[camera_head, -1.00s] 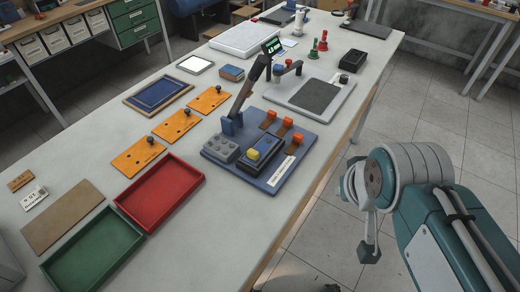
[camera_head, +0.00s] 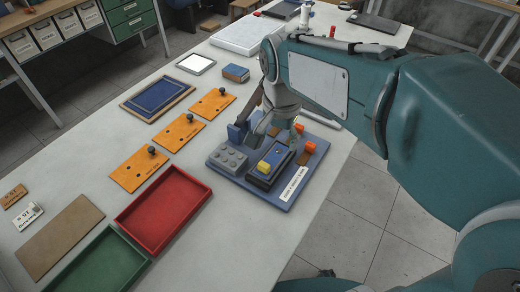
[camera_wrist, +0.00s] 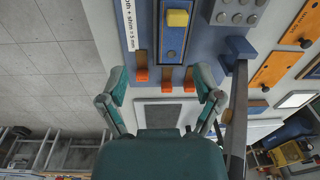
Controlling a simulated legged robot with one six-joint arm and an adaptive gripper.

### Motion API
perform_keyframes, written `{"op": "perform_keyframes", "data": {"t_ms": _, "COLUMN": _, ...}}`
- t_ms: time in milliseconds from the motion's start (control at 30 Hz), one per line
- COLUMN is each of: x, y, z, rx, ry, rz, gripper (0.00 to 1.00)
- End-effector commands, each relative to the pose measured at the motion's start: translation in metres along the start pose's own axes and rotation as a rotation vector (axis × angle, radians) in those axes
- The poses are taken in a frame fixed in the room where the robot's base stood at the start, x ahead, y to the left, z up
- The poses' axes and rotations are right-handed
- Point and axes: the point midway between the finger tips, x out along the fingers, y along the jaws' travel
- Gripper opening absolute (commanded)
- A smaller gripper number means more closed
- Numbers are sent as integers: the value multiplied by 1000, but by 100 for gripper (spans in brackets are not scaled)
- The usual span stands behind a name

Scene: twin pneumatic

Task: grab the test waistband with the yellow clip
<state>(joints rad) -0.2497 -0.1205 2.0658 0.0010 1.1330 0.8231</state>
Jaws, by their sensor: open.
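A blue test board (camera_head: 230,176) lies on the bench. It bears a dark block with a yellow piece (camera_head: 264,167) and short brown strips with orange ends; one orange end (camera_head: 309,147) is in plain view. I cannot tell which part is the waistband. My gripper (camera_head: 280,136) is over the board's far part, open, and hides some of it. In the wrist view its spread fingers (camera_wrist: 160,78) flank the orange ends, with nothing held.
A dark upright lever (camera_wrist: 238,115) stands close to the right finger. Grey studded block (camera_head: 226,159), orange plates (camera_head: 178,132), red tray (camera_head: 163,245) and green tray (camera_head: 70,280) lie to the left. The bench (camera_head: 85,155) has clear patches; its right edge is close.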

Motion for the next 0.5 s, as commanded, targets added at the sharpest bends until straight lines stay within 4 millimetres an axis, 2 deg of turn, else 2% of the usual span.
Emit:
{"op": "perform_keyframes", "data": {"t_ms": 33, "x": 5, "y": -9, "z": -1, "rx": 27, "ry": -19, "rz": 19, "gripper": 83}}
{"op": "perform_keyframes", "data": {"t_ms": 167, "x": 12, "y": -20, "z": -2, "rx": 79, "ry": -39, "rz": 44, "gripper": 83}}
{"op": "perform_keyframes", "data": {"t_ms": 267, "x": 18, "y": -22, "z": -2, "rx": 91, "ry": -43, "rz": 51, "gripper": 83}}
{"op": "perform_keyframes", "data": {"t_ms": 500, "x": 56, "y": -20, "z": 0, "rx": 90, "ry": -43, "rz": 52, "gripper": 83}}
